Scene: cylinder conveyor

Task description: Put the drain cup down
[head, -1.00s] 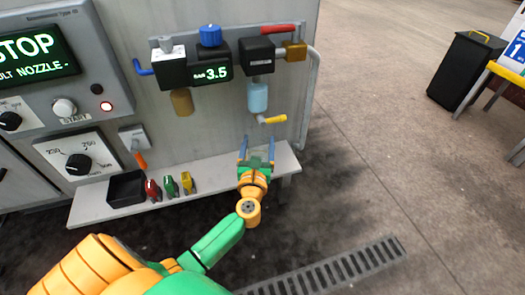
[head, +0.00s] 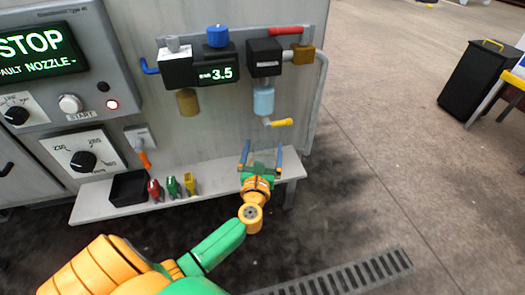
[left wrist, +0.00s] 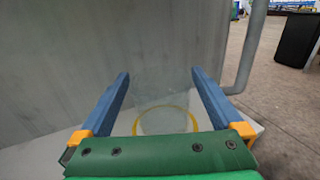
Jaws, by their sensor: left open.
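The drain cup (left wrist: 165,112) is a clear, see-through cup with a yellow ring at its base, in the left wrist view. It stands upright at the right end of the white shelf (head: 100,207), between my fingers. In the head view the cup (head: 262,160) is very faint between the fingertips. My left gripper (head: 262,150) is open around the cup, with a blue finger on either side. It also shows in the left wrist view (left wrist: 160,85), with gaps between fingers and cup. My right gripper is not in view.
A black bin (head: 130,188) and red, green and yellow nozzles (head: 173,186) sit left of the cup. A light-blue bowl (head: 263,100) with a yellow-handled drain valve (head: 281,122) hangs above. A grey pipe (left wrist: 250,45) runs down at the right.

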